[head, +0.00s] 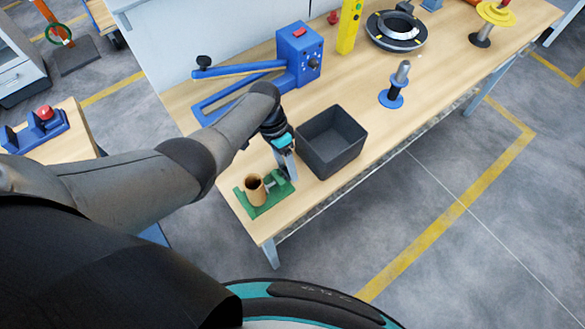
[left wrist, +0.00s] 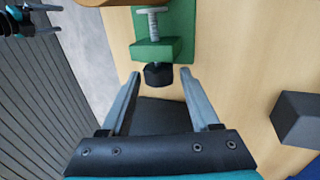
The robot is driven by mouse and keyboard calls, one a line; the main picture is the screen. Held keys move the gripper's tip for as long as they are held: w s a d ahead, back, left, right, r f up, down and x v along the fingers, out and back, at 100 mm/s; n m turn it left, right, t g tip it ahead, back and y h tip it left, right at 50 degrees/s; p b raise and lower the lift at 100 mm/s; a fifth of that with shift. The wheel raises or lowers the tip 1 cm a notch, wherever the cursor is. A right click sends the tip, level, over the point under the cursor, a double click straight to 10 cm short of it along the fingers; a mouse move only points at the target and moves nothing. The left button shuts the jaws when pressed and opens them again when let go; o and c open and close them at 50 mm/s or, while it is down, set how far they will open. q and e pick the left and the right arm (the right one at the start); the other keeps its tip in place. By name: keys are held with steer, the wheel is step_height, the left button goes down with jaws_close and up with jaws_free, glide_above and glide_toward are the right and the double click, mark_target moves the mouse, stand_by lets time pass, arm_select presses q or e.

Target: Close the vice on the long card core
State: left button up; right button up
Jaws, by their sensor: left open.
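A green vice (head: 279,186) sits at the near corner of the wooden table. Its steel screw and black knob (left wrist: 158,75) show in the left wrist view. The brown card core (head: 254,189) stands upright in the vice. Only a sliver of its edge shows at the top of the left wrist view, and I cannot tell whether the jaw touches it. My left gripper (head: 287,170) is beside the vice at the screw end. It is open, its two fingertips (left wrist: 161,76) on either side of the knob with gaps.
A dark open box (head: 331,142) stands close to my left gripper. A blue lever tool (head: 298,57) is behind it, and a blue-based spindle (head: 391,94) is further right. The table's front edge runs near the vice.

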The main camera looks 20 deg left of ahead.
arm_select(q)
steer(key=y+p, duration=0.1)
steer(key=p, duration=0.1)
steer(key=t+y+p, duration=0.1)
steer(key=p, duration=0.1)
steer(key=shift+s+d+r, duration=0.3)
steer(key=shift+r, duration=0.05)
steer(key=shift+f+t+y+p, duration=0.2)
steer(key=shift+t+y+p, duration=0.15)
steer(key=shift+t, duration=0.25)
steer(key=shift+f, duration=0.1)
steer(key=shift+d+y, duration=0.1)
steer(key=shift+y, duration=0.25)
steer(key=shift+s+d+t+y, duration=0.15)
steer(key=shift+t+y, duration=0.4)
steer(key=shift+y, duration=0.05)
steer(key=shift+s+d+t+y, duration=0.1)
steer(key=shift+d+t+y, duration=0.05)
steer(key=shift+t+y, duration=0.45)
